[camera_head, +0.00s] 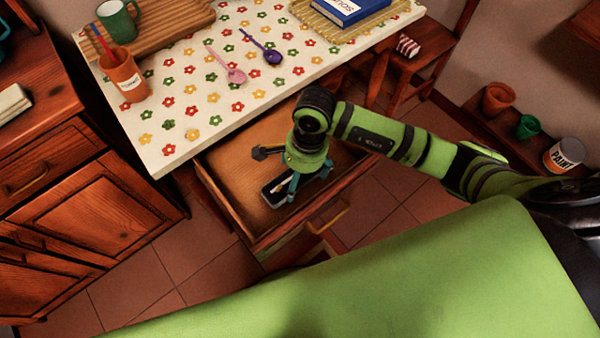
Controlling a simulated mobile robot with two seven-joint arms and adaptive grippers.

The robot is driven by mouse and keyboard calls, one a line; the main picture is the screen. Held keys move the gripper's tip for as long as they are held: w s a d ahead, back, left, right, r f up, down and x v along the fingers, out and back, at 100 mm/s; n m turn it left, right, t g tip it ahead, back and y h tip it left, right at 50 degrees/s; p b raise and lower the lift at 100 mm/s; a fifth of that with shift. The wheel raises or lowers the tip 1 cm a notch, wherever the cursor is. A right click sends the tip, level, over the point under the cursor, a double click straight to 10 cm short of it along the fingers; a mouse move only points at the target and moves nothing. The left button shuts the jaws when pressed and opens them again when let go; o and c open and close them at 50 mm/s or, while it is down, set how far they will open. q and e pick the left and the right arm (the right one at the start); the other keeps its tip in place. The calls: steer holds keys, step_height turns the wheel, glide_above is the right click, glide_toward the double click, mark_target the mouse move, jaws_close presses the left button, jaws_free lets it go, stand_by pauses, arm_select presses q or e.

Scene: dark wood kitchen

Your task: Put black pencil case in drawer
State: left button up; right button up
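The drawer (230,188) under the table is pulled open, with a bare wooden floor. A small black case (268,199) with a pale item on its top lies in the drawer's front part, by its left front corner. My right gripper (310,181) points down into the drawer, just right of the case. Its teal fingers are spread apart, one next to the case's right end; whether they touch is unclear. The arm and gripper hide part of the drawer. My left gripper is out of view.
The table (150,160) with a flowered cloth stands behind the drawer. It bears an orange cup (125,80), a green mug (117,22), a pink spoon (228,68), a purple spoon (265,52) and a blue book (350,8). A wooden cabinet (85,210) stands left.

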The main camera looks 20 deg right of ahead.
step_height(320, 180, up, 12)
steer(key=d, duration=0.1)
steer(key=shift+w+d, duration=0.35)
stand_by(0.4)
